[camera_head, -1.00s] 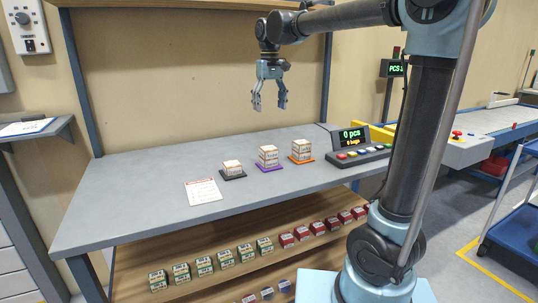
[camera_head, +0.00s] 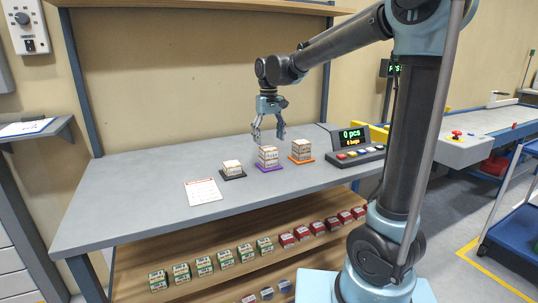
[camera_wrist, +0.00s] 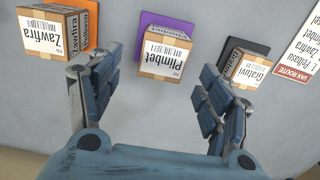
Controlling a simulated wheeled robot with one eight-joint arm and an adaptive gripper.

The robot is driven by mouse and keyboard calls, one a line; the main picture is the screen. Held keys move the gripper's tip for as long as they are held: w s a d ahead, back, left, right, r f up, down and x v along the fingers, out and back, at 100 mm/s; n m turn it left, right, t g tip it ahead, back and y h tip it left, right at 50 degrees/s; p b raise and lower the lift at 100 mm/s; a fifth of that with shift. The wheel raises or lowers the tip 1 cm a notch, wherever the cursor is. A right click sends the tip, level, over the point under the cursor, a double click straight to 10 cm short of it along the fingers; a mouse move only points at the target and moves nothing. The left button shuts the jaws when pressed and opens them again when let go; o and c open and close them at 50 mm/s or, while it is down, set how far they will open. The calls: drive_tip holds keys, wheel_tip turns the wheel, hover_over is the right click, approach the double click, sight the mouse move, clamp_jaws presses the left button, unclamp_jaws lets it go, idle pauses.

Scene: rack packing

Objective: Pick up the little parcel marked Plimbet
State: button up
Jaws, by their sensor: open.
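The parcel marked Plimbet (camera_wrist: 165,55) is a small brown box with a white label, upside down in the wrist view. It sits on a purple mat (camera_wrist: 184,30); another label shows behind it. In the head view it is the top of the middle stack (camera_head: 268,152). My gripper (camera_head: 268,141) is open and empty, just above and behind that stack. In the wrist view its fingers (camera_wrist: 160,85) are spread to either side, with the parcel ahead between them, apart from both.
A Zawfira stack (camera_wrist: 54,32) stands on an orange mat, and a Gratovi parcel (camera_wrist: 244,68) on a black mat, both close by. A paper sheet (camera_head: 203,192) lies at left, a button console (camera_head: 359,155) at right. The table's left side is clear.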

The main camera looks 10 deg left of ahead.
sight(269, 148)
drive_tip(key=shift+s+f, duration=0.15)
drive_tip(key=shift+f, duration=1.2)
drive_tip(key=shift+s+f, duration=0.1)
drive_tip(key=shift+f, duration=1.2)
drive_tip(key=c, duration=1.2)
